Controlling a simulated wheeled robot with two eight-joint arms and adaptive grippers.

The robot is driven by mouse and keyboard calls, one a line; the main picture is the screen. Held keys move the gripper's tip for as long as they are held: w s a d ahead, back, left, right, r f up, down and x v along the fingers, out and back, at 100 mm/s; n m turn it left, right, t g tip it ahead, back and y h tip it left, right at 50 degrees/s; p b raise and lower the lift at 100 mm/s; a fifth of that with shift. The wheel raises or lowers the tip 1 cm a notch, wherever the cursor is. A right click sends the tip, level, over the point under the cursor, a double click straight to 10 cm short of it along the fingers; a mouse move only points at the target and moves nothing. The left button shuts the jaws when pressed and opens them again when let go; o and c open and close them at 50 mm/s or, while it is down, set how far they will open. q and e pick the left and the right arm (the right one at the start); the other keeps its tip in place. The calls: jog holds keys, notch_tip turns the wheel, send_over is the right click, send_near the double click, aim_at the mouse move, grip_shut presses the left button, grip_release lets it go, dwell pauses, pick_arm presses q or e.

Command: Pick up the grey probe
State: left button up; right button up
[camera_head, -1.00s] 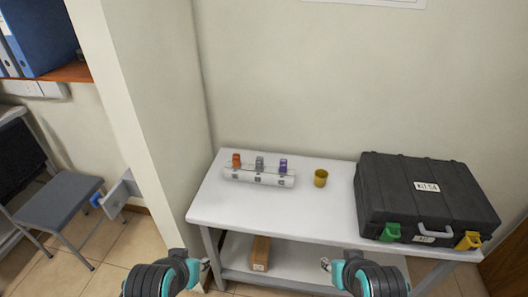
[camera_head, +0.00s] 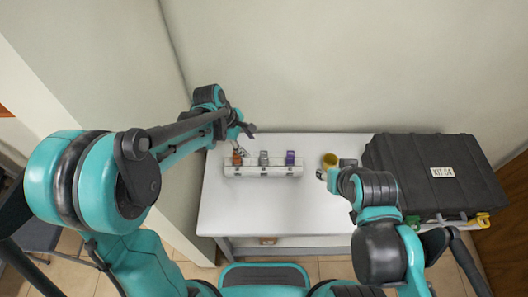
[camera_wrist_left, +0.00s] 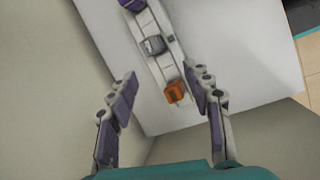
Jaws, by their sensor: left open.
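The grey probe (camera_head: 264,158) stands upright in the middle of a white rack (camera_head: 262,172), between an orange probe (camera_head: 237,158) and a purple probe (camera_head: 290,158). My left gripper (camera_head: 243,138) is open and empty, above the rack's left end near the orange probe. In the left wrist view, the orange probe (camera_wrist_left: 175,92) shows between the spread fingers (camera_wrist_left: 161,80), and the grey probe (camera_wrist_left: 153,45) lies farther up the picture. My right gripper (camera_head: 334,170) is beside the yellow cup (camera_head: 330,159) and partly overlaps it; its jaw opening is unclear.
The rack and cup stand on a white table (camera_head: 260,212). A black case (camera_head: 435,170) labelled KIT 04 fills the table's right end. The table front is clear. Walls rise behind and at the left.

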aim_at(263, 153)
pick_arm(q)
jog(key=d+f+n, duration=0.1)
jog(key=w+d+f+n+g+p, duration=0.1)
jog(key=f, duration=0.1)
jog(key=w+d+f+n, duration=0.1)
jog(key=d+f, duration=0.1)
jog(key=shift+w+f+h, duration=0.15)
jog(key=shift+f+h, duration=0.1)
jog(key=shift+h, duration=0.15)
jog(key=x, duration=0.2)
jog(key=b+x, duration=0.1)
jog(key=x, duration=0.2)
jog(key=shift+w+a+f, duration=0.1)
jog(key=shift+a+f, duration=0.1)
jog(key=shift+f, duration=0.25)
jog(key=c, duration=0.4)
grip_shut()
pick_arm(e)
jog(key=shift+r, duration=0.35)
